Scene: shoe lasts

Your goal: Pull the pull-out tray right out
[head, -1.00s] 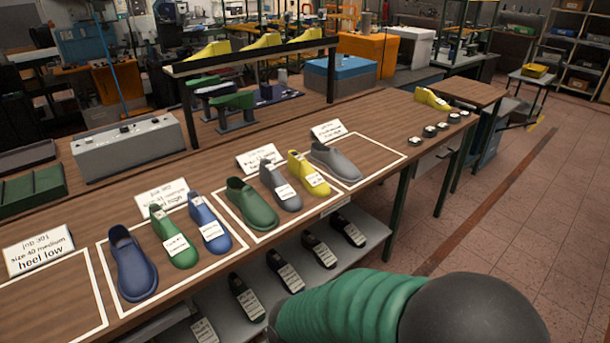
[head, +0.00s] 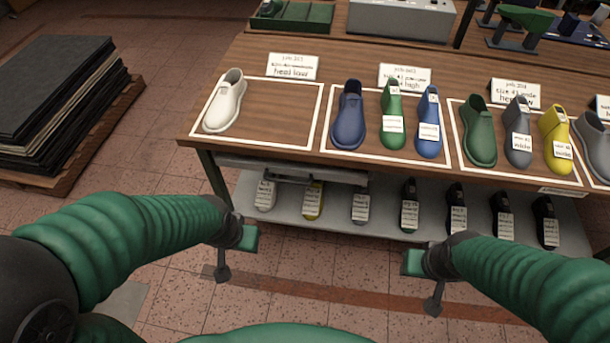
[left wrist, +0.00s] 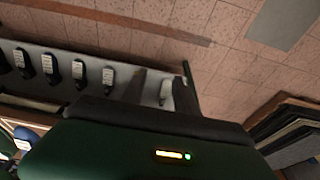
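A grey pull-out tray (head: 238,163) with a dark handle bar (head: 290,179) sits under the tabletop at the table's left end, in the head view. It looks pushed in, and its inside is hidden by the tabletop. My left gripper (head: 236,256) hangs in front of the table's left leg, below and nearer than the tray, touching nothing. My right gripper (head: 423,283) hangs in front of the lower shelf, clear of the table. Both look open and empty. In the left wrist view, the left gripper's dark fingers (left wrist: 158,92) stand apart before the lower shelf.
The table (head: 300,167) carries several shoe lasts in white outlined areas with cards, including a white last (head: 224,101) at left. Several labelled lasts stand on the lower shelf (head: 380,225). Stacked dark sheets (head: 55,100) lie on a pallet at left. The floor between is clear.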

